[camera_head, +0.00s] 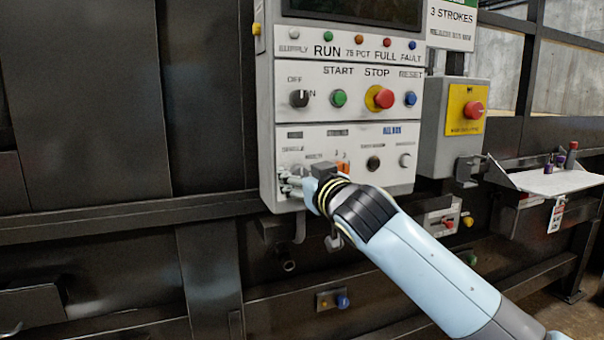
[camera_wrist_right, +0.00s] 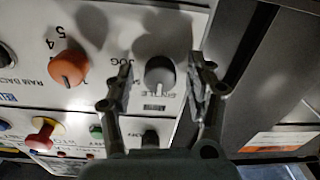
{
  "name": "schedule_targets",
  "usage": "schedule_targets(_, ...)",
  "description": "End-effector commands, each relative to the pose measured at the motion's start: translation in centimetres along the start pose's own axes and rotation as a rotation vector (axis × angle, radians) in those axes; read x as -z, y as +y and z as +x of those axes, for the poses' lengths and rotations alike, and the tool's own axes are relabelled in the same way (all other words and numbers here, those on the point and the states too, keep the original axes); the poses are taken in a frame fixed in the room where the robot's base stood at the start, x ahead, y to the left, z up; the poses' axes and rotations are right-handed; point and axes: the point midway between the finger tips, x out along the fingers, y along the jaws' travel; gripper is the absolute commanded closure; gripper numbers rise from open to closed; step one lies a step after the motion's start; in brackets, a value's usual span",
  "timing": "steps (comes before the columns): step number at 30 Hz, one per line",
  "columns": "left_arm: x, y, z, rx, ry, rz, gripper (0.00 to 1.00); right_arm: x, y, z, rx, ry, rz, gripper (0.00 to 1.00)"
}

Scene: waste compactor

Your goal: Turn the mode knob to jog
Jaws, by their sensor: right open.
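The mode knob (camera_wrist_right: 160,74) is a grey knob with a paler pointer face on the white lower panel, in the right wrist view. The word JOG and a partly hidden label reading like SINGLE stand around it. Which mark its pointer meets is unclear. My right gripper (camera_wrist_right: 162,84) is open, with one finger on each side of the knob; contact with it cannot be made out. In the head view my right gripper (camera_head: 286,184) is at the lower left of the control panel (camera_head: 330,132) and hides the knob. My left gripper is not in view.
An orange knob (camera_wrist_right: 68,68) is beside the mode knob. Above are the black off/on switch (camera_head: 299,98), green start button (camera_head: 339,98) and red stop button (camera_head: 381,97). A grey box with a red emergency button (camera_head: 473,110) stands right, beside a small shelf (camera_head: 552,181).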

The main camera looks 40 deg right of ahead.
Motion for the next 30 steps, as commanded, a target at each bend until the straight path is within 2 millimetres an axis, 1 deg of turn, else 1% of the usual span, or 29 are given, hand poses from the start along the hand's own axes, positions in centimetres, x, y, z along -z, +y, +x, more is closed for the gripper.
schedule_targets(5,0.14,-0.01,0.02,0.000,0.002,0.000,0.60,-0.01,-0.01,0.01,0.000,0.000,0.000,0.45)
schedule_targets(6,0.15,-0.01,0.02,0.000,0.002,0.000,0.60,0.00,-0.01,0.01,0.000,0.000,0.000,0.46)
schedule_targets(18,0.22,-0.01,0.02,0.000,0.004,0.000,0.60,0.01,-0.02,-0.01,0.000,0.001,0.001,0.98)
schedule_targets(19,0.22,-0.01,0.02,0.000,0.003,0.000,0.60,0.01,-0.02,-0.02,0.000,0.001,0.001,1.00)
schedule_targets(25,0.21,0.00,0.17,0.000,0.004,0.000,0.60,-0.03,-0.03,-0.02,0.000,0.001,0.016,1.00)
schedule_targets(30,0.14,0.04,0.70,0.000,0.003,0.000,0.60,-0.09,-0.05,-0.02,0.001,0.004,0.073,1.00)
